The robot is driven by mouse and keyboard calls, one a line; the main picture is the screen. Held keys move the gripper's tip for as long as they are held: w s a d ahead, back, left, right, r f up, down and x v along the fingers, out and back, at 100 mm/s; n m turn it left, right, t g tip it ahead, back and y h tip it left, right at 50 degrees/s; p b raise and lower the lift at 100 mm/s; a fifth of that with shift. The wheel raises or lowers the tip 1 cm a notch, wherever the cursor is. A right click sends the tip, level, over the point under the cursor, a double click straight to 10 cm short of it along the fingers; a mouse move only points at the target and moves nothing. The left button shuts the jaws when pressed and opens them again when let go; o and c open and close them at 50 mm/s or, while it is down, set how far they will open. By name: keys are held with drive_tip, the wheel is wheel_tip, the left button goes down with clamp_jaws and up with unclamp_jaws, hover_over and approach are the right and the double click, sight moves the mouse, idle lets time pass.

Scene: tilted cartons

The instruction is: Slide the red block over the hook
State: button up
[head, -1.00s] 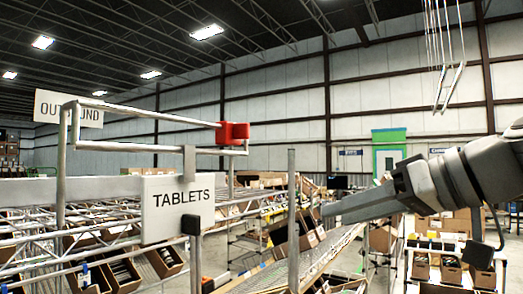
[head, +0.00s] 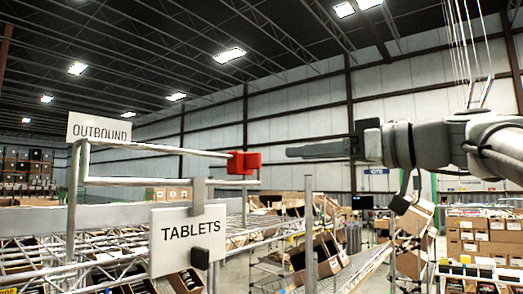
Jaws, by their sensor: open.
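The red block (head: 244,162) sits at the right end of the bent metal rail (head: 160,149), where the upper bar meets it. The lower bar (head: 150,182) runs below it and ends just under the block. I cannot tell which bend is the hook. A grey bracket (head: 198,190) hangs on the lower bar and holds the TABLETS sign (head: 188,240). My gripper (head: 290,151) points left from the right side, at about block height. It is open and empty, seen nearly edge-on. A gap shows between its tips and the block; depth is unclear.
An OUTBOUND sign (head: 99,128) stands at the rail's left end. A metal post (head: 309,232) rises below my gripper. Wire shelving with cartons (head: 320,255) fills the lower area. The space around the gripper above the shelves looks clear.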

sight(260, 157)
drive_tip(key=p+x, duration=0.2)
drive_tip(key=x, duration=0.7)
drive_tip(key=shift+w+a, duration=0.1)
drive_tip(key=shift+a, duration=0.05)
clamp_jaws()
idle(1.1)
